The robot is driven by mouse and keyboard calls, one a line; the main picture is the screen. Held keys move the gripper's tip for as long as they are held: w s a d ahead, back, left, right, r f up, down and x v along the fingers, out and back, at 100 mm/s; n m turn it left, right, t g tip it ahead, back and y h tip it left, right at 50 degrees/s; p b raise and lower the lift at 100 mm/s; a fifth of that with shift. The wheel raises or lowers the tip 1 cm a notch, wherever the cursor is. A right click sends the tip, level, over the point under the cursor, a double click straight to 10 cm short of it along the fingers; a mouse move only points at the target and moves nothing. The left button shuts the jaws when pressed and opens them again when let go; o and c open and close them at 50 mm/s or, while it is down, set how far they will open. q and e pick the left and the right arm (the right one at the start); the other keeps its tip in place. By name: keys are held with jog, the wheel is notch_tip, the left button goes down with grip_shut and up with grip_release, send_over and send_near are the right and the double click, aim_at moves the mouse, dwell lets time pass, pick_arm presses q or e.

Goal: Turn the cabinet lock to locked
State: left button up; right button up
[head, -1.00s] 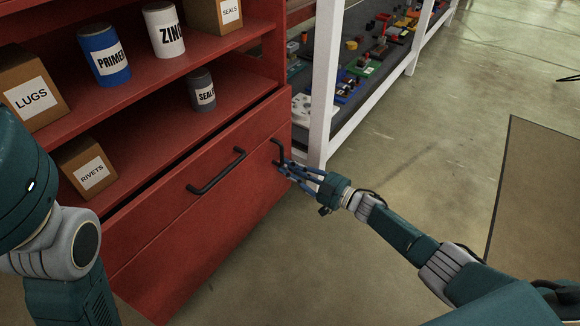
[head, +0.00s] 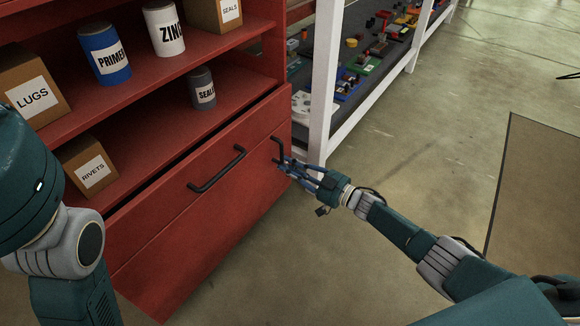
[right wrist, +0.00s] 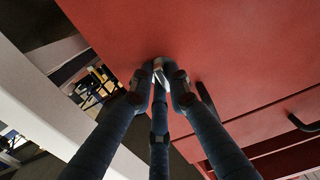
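The red cabinet (head: 190,215) has a long black bar handle (head: 217,170) on its lower front. To the right of that is a smaller black lever (head: 277,148), apparently the lock, pointing mostly downward. My right gripper (head: 284,165) is at the lower end of the lever, close to the cabinet front. In the right wrist view, the fingertips of my right gripper (right wrist: 163,70) come together near the red panel, and a dark bar (right wrist: 207,101), likely the lever, lies beside the right finger. Contact is unclear. My left arm shows at the left edge, its gripper outside the view.
Boxes and cans, including a blue can (head: 104,54) and a grey can (head: 202,88), stand on the cabinet shelves. A white-framed rack (head: 323,90) with parts stands just right of the cabinet. The floor (head: 420,150) to the right is mostly open, with a brown mat (head: 540,200).

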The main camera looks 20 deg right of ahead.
jog(key=o, duration=0.4)
jog(key=shift+s+d, duration=0.1)
jog(key=v, duration=1.1)
jog(key=shift+s+d, duration=0.25)
jog(key=shift+s, duration=0.05)
